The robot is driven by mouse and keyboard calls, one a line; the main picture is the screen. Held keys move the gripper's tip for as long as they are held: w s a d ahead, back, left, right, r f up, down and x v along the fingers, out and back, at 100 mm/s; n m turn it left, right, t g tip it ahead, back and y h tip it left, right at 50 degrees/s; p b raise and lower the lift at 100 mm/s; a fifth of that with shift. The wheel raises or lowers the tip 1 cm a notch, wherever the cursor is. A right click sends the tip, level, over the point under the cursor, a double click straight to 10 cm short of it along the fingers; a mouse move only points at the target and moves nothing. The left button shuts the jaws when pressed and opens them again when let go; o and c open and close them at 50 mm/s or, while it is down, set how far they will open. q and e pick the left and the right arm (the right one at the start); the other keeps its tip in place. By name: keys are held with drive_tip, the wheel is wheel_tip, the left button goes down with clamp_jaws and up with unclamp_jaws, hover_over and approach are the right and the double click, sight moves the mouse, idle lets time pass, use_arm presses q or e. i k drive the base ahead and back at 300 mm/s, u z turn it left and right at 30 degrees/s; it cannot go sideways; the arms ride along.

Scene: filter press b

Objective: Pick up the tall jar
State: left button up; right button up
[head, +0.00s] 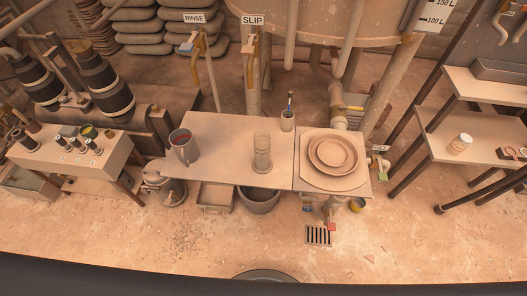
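A tall, narrow, see-through jar (262,152) stands upright near the middle of the workbench (222,160), close to its front edge. Its walls take on the tan colour of the bench behind it. Nothing touches it that I can see. Neither of my grippers is in the head view.
A grey mug-like jug (184,147) stands left of the jar. A small cup (287,121) holding thin tools is behind it to the right. Stacked round plates (333,153) sit on the right. A bucket (259,199) is below the bench. The floor in front is mostly clear.

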sight(262, 164)
drive_tip(key=z, duration=2.4)
drive_tip(key=i, duration=1.9)
drive_tip(key=u, duration=2.85)
